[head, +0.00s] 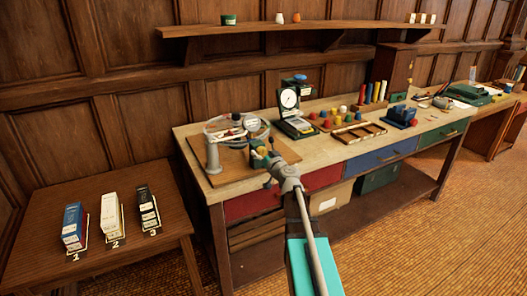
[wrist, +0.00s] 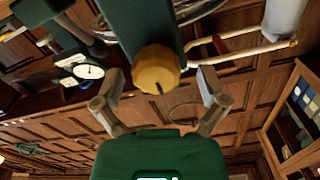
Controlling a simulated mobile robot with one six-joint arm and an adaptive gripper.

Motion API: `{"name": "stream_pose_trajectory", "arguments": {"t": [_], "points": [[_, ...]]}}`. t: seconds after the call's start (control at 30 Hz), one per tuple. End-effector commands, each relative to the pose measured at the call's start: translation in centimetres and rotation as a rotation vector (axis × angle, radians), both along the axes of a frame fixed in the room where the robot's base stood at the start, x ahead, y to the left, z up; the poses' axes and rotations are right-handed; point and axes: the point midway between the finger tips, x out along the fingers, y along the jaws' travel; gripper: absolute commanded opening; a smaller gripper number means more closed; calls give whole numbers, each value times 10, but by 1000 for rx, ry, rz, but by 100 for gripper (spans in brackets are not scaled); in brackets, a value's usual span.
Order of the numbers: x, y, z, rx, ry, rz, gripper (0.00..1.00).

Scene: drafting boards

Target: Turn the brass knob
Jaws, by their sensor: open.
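The brass knob (wrist: 156,71) is a yellow, round, ridged knob on the end of a dark green block (wrist: 148,25) in the wrist view. My gripper (wrist: 159,82) is open, one finger on each side of the knob in the picture, with clear gaps to both. Whether the knob is between the fingertips or just beyond them I cannot tell. In the head view my gripper (head: 272,161) is over the near left part of the workbench. It hides much of what is there, and I cannot make out the knob surely.
The workbench (head: 228,186) carries a dial scale (head: 291,101), a grey post (head: 212,155), coloured pegs and wooden trays to the right. A side table (head: 140,243) at the left holds several small boxes on numbered spots. A shelf (head: 300,27) runs along the wall above.

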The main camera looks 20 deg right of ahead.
Motion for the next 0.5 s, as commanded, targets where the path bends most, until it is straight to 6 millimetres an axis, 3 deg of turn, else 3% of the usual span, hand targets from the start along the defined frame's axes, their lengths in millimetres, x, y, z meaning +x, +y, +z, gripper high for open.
{"name": "stream_pose_trajectory", "arguments": {"t": [0.37,0.5], "points": [[-2,-10,0,0,0,-15,92],[-2,-12,0,0,0,-18,70]]}}
